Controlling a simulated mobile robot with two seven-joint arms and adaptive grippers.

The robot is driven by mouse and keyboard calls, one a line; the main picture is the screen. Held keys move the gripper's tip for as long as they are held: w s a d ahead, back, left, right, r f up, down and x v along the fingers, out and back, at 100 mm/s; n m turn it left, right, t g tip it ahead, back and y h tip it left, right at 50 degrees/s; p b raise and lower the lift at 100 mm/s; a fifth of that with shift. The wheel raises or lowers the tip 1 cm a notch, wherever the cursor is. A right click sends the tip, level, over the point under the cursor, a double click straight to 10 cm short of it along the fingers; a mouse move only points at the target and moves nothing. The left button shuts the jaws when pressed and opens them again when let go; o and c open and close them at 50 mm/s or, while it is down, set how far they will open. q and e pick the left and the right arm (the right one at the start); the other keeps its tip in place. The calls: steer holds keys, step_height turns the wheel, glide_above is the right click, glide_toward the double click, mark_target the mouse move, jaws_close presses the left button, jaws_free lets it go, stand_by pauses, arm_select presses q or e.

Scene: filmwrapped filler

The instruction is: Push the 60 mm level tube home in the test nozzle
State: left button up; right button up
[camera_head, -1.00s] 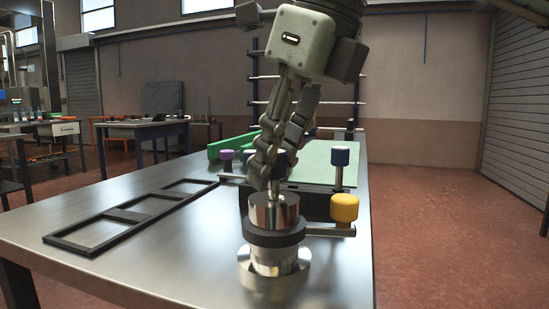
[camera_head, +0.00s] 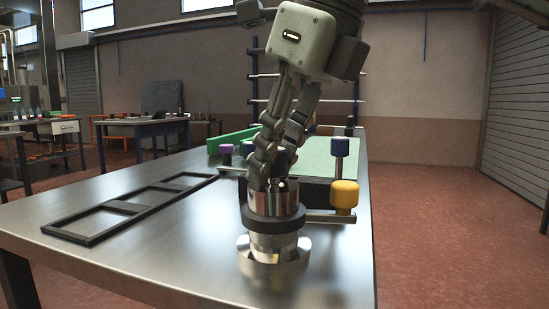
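The test nozzle is a shiny metal cylinder (camera_head: 274,204) with a dark collar (camera_head: 271,223), upright on a round metal base (camera_head: 274,254) near the table's front. My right gripper (camera_head: 268,183) reaches down from above, with its fingers close together and its tips at the nozzle's mouth. A small bright bit (camera_head: 283,186) shows beside the tips at the mouth; it may be the level tube. The fingers hide most of the mouth, so how deep the tube sits cannot be seen. My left gripper is not in view.
A black empty frame (camera_head: 84,239) lies at left. The table's front right is clear.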

steer(key=o, duration=0.5)
steer(key=shift+f, duration=0.55)
steer(key=shift+o, duration=0.2)
steer(key=v, duration=1.2)
steer(key=shift+r, duration=0.2)
